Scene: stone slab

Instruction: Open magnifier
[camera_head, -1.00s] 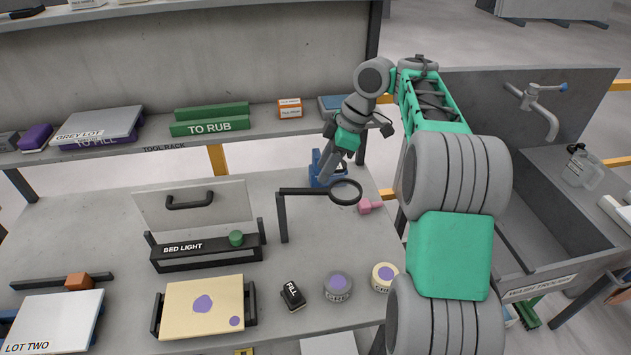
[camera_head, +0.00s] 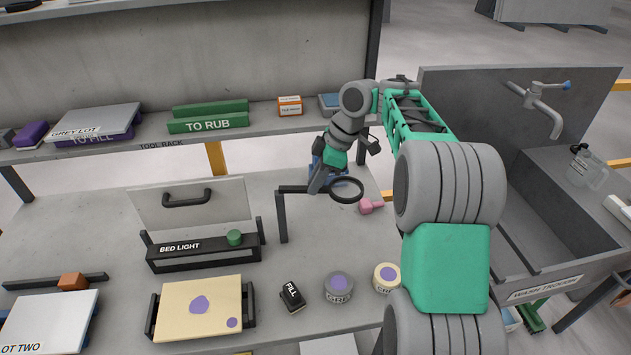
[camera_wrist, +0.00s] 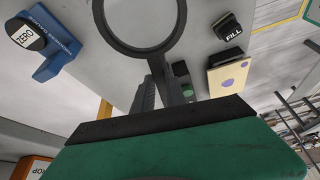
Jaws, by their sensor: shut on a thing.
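The magnifier (camera_head: 346,190) is a black ring on a horizontal arm, held up by a dark post at the left. My gripper (camera_head: 316,187) is at the magnifier's arm, just left of the ring. In the wrist view the magnifier ring (camera_wrist: 182,38) is at the top, and my gripper (camera_wrist: 160,84) is shut on the arm just below it. The exact contact between fingers and arm is partly hidden.
The bed light box (camera_head: 205,253) with its raised clear lid stands left of the post. A cream slab (camera_head: 200,308), a FILL block (camera_head: 292,297) and two round pots (camera_head: 338,288) sit in front. A blue stand (camera_wrist: 47,58) is behind; a pink object (camera_head: 370,206) lies right.

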